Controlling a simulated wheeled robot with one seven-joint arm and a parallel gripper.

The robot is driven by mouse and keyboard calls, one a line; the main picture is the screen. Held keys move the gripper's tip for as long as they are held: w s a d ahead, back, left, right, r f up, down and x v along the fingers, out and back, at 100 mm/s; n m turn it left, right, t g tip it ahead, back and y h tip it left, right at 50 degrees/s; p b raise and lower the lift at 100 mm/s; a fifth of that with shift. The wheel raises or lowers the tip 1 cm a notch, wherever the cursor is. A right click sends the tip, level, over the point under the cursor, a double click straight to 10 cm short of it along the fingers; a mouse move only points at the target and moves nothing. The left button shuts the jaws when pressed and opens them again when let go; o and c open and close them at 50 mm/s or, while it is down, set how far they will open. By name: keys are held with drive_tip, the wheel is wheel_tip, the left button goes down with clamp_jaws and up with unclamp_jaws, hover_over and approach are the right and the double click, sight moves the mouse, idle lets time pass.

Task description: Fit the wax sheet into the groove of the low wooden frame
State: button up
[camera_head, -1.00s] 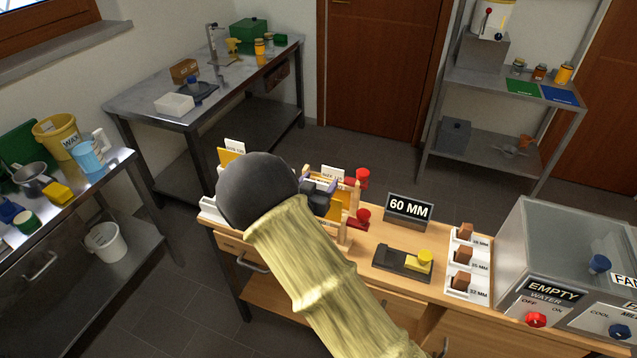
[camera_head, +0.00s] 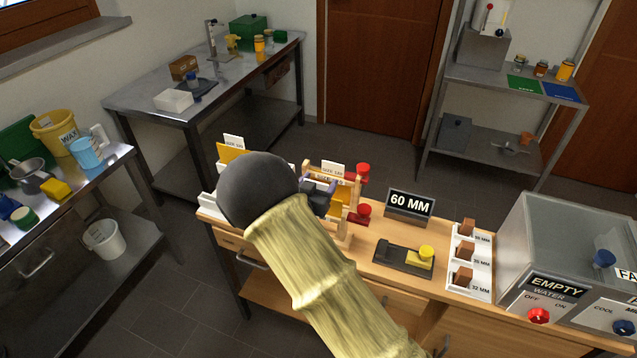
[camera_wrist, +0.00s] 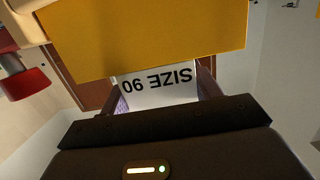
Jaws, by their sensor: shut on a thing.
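The yellow wax sheet (camera_wrist: 150,35) spans the top of the wrist view, and a white tab (camera_wrist: 158,88) reading SIZE 90 shows at its edge. My gripper (camera_wrist: 163,92) is shut on the sheet at this tab, its purple fingers on either side. In the head view my gripper (camera_head: 318,190) is at the wooden frame (camera_head: 345,182), which has red knobs (camera_head: 362,173) on its right. Yellow (camera_head: 338,200) shows between the wooden bars. My black wrist and arm hide the near left part of the frame. I cannot tell whether the sheet's edge is in the groove.
Another yellow sheet (camera_head: 231,152) with a white label stands left of my wrist. A 60 MM sign (camera_head: 410,205), a black block with a yellow knob (camera_head: 404,257) and a white tray of brown blocks (camera_head: 480,285) are to the right, before a grey tank (camera_head: 560,240).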

wheel_tip(320, 180, down, 6)
drive_tip(key=b, duration=0.4)
drive_tip(key=shift+f+b, duration=0.15)
drive_tip(key=shift+b, duration=0.25)
idle(2.0)
drive_tip(key=o, duration=1.3)
drive_tip(key=b+v, duration=0.2)
drive_tip(key=v, duration=1.5)
drive_tip(key=shift+s+b, duration=0.2)
drive_tip(key=shift+b, duration=0.15)
drive_tip(key=shift+w+d, duration=0.1)
